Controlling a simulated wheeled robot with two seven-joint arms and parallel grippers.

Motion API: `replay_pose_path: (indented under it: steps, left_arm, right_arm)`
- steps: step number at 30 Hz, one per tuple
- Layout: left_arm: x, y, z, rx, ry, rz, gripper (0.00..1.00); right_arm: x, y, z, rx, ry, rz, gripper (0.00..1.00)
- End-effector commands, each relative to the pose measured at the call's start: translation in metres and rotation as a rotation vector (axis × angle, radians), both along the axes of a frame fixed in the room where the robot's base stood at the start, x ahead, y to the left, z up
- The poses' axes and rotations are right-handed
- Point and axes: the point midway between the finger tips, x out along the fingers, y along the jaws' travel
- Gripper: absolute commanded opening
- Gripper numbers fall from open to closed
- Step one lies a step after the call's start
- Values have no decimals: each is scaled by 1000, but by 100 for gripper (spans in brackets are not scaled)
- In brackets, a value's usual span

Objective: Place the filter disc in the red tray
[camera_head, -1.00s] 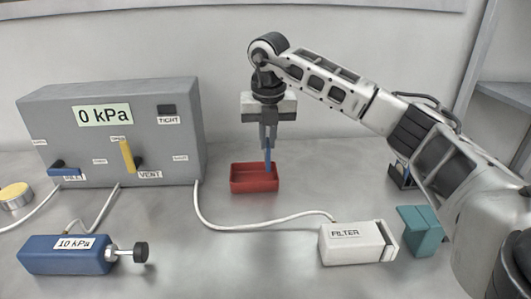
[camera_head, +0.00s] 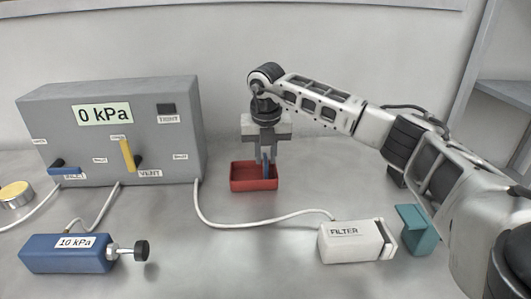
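The disc's lower part is within the outline of the red tray (camera_head: 254,185), a small open box in the middle of the bench. The gripper points straight down over the tray's right half. I cannot tell whether the disc touches the tray floor. My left gripper is not in view.
A grey panel box (camera_head: 90,135) reading 0 kPa stands left of the tray. A blue 10 kPa block (camera_head: 65,255) is front left, a white FILTER housing (camera_head: 350,243) front right, beside a teal block (camera_head: 417,230). A white hose (camera_head: 240,226) crosses the bench before the tray.

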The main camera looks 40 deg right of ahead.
Motion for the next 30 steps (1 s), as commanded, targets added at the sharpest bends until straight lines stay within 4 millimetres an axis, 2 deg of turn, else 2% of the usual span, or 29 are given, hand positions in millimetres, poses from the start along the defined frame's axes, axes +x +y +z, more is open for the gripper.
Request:
replay_pose_path:
  steps: [8, 13, 17, 24, 30]
  left_arm:
    - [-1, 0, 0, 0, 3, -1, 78]
    - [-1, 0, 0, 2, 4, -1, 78]
    - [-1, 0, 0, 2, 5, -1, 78]
    - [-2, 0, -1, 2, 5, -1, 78]
    - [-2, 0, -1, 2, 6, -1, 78]
  right_arm:
    - [0, 0, 1, 0, 0, -1, 30]
    - [0, 0, 12, 0, -4, -1, 30]
    - [-3, 2, 35, 1, -5, -1, 30]
    - [-9, 7, 87, 1, -5, -1, 30]
    - [-13, 9, 115, 1, -3, 0, 30]
